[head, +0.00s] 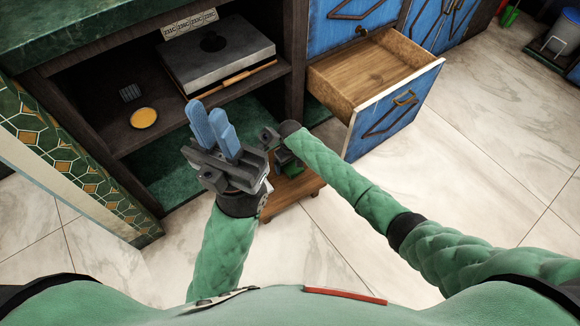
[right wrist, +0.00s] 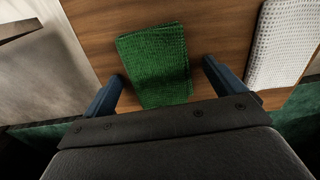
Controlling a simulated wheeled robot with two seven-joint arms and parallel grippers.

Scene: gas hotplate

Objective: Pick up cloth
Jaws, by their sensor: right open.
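A folded green knitted cloth (right wrist: 156,62) lies on a brown wooden surface in the right wrist view. My right gripper (right wrist: 161,72) is open, with one blue finger on each side of the cloth's near part. The jaws are not closed on the cloth. In the head view, the right gripper's fingers are hidden behind my own wrist and arm. My left gripper (head: 206,109) is raised in front of the cabinet with its blue fingers pointing up. No cloth shows in it, and its finger gap is hard to judge.
A white waffle cloth (right wrist: 283,45) lies to the right on the wooden surface. An open blue drawer (head: 397,110) juts out beside my right arm. The cabinet shelf holds a grey hotplate (head: 190,60) and a yellow round item (head: 144,118).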

